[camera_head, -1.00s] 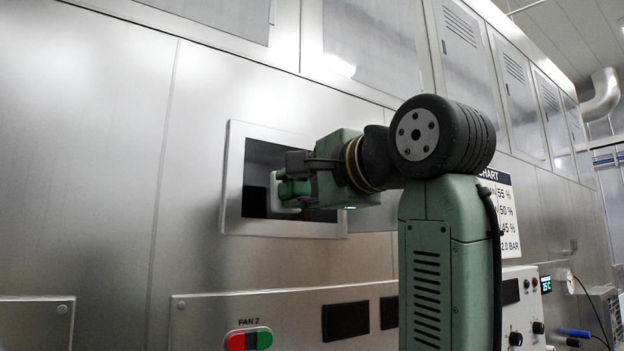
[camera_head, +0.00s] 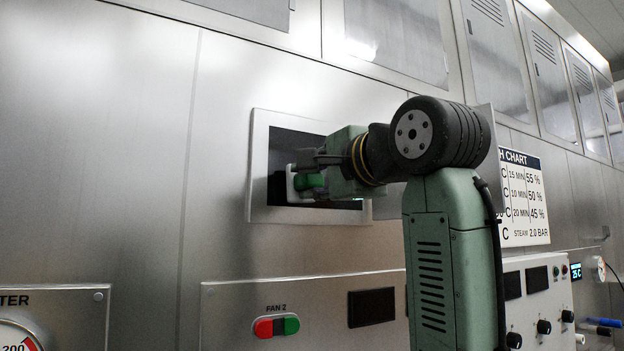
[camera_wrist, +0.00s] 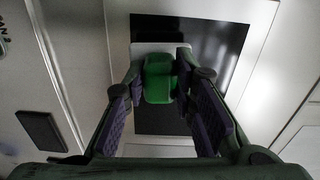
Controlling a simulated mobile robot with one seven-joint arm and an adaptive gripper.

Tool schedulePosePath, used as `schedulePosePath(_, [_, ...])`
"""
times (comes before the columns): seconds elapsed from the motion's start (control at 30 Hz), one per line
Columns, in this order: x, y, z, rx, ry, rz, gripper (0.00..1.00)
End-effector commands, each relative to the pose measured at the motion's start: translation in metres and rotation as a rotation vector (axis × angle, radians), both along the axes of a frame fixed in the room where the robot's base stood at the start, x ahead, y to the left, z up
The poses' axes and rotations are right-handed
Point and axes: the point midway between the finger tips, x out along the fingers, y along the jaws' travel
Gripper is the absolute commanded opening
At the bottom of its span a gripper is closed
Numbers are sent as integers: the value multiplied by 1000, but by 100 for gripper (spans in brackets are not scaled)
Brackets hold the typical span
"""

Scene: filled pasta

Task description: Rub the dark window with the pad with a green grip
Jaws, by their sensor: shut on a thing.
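The dark window (camera_head: 288,146) is a recessed black pane in a steel frame on the wall. It fills the upper middle of the wrist view (camera_wrist: 215,45). My gripper (camera_head: 312,181) is in front of the window and shut on the green grip (camera_head: 306,182) of the pad. In the wrist view the green grip (camera_wrist: 159,80) sits between the two fingers, and the pad's pale plate (camera_wrist: 150,47) lies beyond it, over the left part of the pane. The plate faces the pane; I cannot tell whether it touches. Part of the pane is hidden behind my gripper.
The steel window frame (camera_head: 259,165) borders the pane. Below are a panel with a red and green FAN 2 switch (camera_head: 276,326) and a dark rectangle (camera_head: 371,306). A gauge (camera_head: 18,338) is at lower left and a chart (camera_head: 522,197) at right. The wall left of the window is bare.

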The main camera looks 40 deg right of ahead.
Motion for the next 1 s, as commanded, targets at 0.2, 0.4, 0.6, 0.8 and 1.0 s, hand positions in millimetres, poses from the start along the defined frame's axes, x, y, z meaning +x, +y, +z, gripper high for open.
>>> schedulePosePath(0.2, [2,0,0,0,0,1,2])
schedulePosePath(0.4, [6,-1,0,0,0,1,2])
schedulePosePath(0.6, [9,-2,0,0,0,1,2])
schedulePosePath(0.8, [13,-3,0,0,0,0,2])
schedulePosePath(1.0, [17,-4,0,0,0,1,2])
